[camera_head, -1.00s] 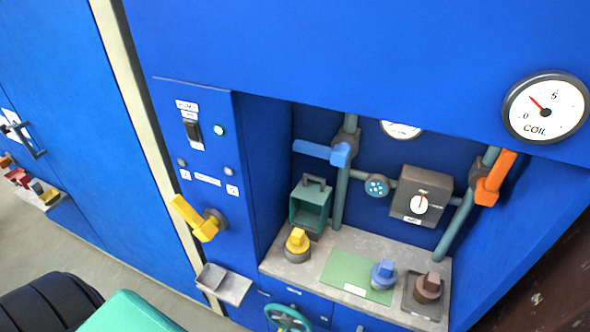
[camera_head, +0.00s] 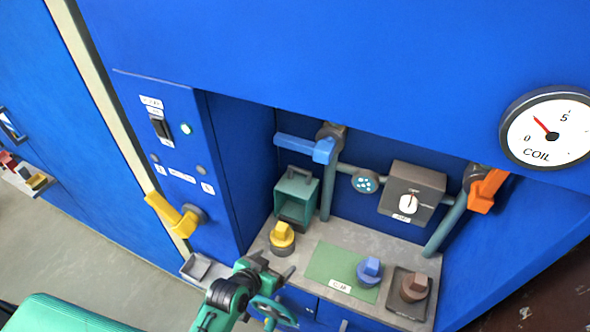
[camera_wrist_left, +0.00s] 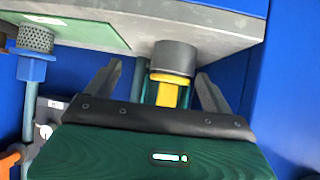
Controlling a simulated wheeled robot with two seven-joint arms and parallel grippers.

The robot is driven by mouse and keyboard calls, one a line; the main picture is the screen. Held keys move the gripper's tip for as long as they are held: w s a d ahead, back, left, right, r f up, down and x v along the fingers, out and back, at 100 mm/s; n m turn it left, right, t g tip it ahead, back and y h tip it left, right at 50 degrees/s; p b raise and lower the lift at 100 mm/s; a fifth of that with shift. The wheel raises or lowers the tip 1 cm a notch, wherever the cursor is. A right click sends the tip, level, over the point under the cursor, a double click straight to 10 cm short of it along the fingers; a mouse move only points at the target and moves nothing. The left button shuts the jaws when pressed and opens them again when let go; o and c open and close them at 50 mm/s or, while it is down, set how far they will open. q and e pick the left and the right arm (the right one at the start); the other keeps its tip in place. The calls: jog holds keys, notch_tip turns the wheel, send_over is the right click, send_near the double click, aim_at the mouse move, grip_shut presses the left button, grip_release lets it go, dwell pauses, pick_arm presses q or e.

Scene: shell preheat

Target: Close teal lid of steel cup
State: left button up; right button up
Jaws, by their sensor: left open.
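I cannot make out a steel cup with a teal lid in these frames. The nearest teal thing on the shelf is an open-fronted box (camera_head: 294,187) with a handle on top, at the back left of the alcove. In front of it stands a grey cylinder with a yellow top (camera_head: 282,236). My left gripper (camera_head: 273,266) is open and empty at the shelf's front edge, just below the yellow-topped piece. In the left wrist view that piece (camera_wrist_left: 174,62) appears between and beyond the open fingers. My right gripper is not in view.
A green mat (camera_head: 330,268), a blue-topped piece (camera_head: 369,270) and a brown-topped piece (camera_head: 414,287) are on the shelf to the right. A teal handwheel (camera_head: 276,313) is below the shelf by my gripper. A yellow lever (camera_head: 172,214) sticks out at left.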

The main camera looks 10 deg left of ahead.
aim_at(299, 170)
pick_arm(q)
jog(key=w+r+n+t, duration=0.1)
jog(key=w+r+t, duration=0.3)
jog(key=r, duration=0.4)
jog(key=w+r+t, duration=0.3)
jog(key=w+r, duration=0.1)
jog(key=r, duration=0.3)
jog(key=w+p, duration=0.1)
jog(key=w, duration=0.3)
jog(key=w+d+p, duration=0.1)
jog(key=w, duration=0.4)
jog(key=w+d, duration=0.1)
jog(key=w, duration=0.3)
jog(key=shift+w+d+r+p, duration=0.15)
jog(key=shift+w+d+p, duration=0.15)
jog(key=shift+p, duration=0.1)
jog(key=shift+c, duration=0.3)
jog(key=c, duration=1.3)
jog(key=shift+s, duration=0.2)
jog(key=shift+c, duration=0.2)
